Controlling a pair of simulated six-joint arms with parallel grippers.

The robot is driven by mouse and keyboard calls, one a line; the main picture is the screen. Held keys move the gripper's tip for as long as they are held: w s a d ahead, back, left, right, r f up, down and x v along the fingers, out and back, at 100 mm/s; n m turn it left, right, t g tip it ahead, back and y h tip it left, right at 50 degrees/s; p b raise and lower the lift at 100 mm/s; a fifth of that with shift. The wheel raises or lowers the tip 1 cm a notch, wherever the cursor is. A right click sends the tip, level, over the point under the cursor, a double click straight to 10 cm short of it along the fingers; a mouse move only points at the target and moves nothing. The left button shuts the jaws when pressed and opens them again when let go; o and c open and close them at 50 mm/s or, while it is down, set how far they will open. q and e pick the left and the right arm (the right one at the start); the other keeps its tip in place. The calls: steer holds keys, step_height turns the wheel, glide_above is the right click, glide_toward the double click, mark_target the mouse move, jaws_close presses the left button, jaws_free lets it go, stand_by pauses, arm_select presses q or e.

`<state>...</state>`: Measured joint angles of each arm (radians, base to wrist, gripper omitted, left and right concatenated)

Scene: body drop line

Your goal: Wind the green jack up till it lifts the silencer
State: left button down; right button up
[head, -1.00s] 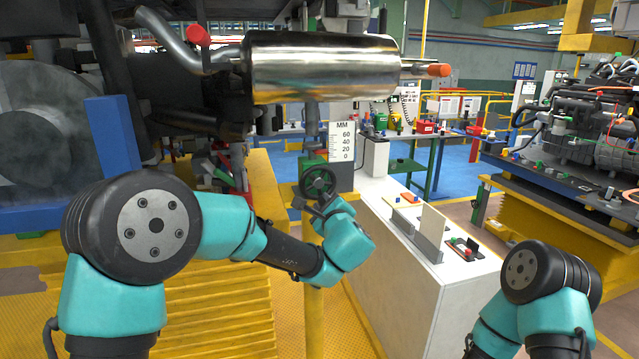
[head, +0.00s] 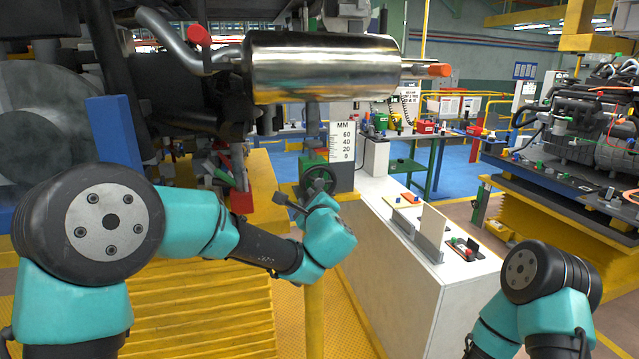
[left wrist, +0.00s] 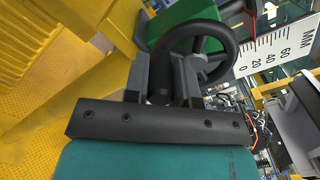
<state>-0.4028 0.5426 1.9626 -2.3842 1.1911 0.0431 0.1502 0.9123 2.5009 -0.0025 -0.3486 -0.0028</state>
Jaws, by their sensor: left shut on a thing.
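The silencer (head: 325,68), a shiny metal cylinder, hangs level at the top of the head view. The green jack (head: 314,157) stands below it, with a grey post (head: 312,118) rising toward its underside; I cannot tell whether they touch. The jack's dark handwheel (head: 319,179) faces me, and it also shows in the left wrist view (left wrist: 228,35). My left gripper (head: 300,203) is at the wheel's lower left. My right gripper is out of view.
A white scale marked MM (head: 342,142) stands behind the jack. A white-topped bench (head: 440,270) with small parts is to the right. Yellow steps (head: 215,310) lie to the left.

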mark_target(311, 175)
arm_select(q)
steer(key=shift+a+r, duration=0.2)
steer(key=shift+r, duration=0.25)
steer(key=shift+s+r, duration=0.1)
steer(key=shift+r, duration=1.05)
steer(key=shift+d+r, duration=0.3)
steer(key=shift+r, duration=0.2)
steer(key=shift+d+r, duration=0.3)
steer(key=shift+r, duration=0.2)
steer(key=shift+d, duration=0.15)
